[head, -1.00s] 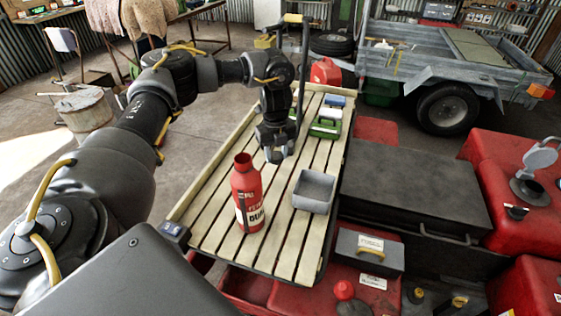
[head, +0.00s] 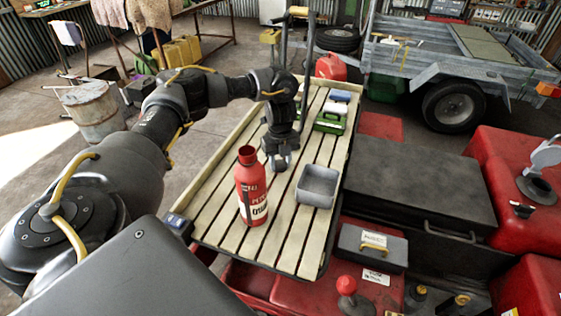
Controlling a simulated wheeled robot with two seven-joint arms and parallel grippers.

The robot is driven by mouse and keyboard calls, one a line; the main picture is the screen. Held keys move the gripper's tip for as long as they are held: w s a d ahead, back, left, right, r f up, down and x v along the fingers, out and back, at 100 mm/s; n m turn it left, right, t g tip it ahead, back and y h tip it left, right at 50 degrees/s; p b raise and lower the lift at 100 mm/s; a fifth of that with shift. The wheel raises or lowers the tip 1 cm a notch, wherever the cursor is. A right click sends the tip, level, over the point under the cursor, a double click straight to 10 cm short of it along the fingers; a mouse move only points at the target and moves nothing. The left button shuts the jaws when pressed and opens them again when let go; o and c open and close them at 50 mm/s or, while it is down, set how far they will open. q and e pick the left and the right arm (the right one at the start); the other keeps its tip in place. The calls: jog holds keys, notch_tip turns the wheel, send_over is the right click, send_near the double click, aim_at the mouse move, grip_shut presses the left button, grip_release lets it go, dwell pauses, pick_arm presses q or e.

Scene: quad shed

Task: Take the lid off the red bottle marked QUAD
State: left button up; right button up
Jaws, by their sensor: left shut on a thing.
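The red bottle (head: 251,190), with a white label reading QUAD, stands upright on the slatted wooden cart top (head: 205,200). Its neck ends in a bare, dark-looking mouth with no lid on it. My left gripper (head: 279,163) points down just right of and behind the bottle's neck, apart from it. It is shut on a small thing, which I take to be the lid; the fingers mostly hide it. My right gripper is not in view.
An empty grey tray (head: 318,186) sits right of the bottle. A green case (head: 330,122) and a red can (head: 331,67) are farther back. A dark chest (head: 420,185) and a grey box (head: 372,247) stand right of the cart. Slats left of the bottle are clear.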

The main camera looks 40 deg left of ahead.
aim_at(280, 163)
pick_arm(q)
jog(key=o, duration=1.1)
jog(key=shift+f, duration=0.1)
notch_tip(280, 163, up, 12)
jog(key=shift+r+p, duration=0.2)
jog(key=shift+p, duration=0.25)
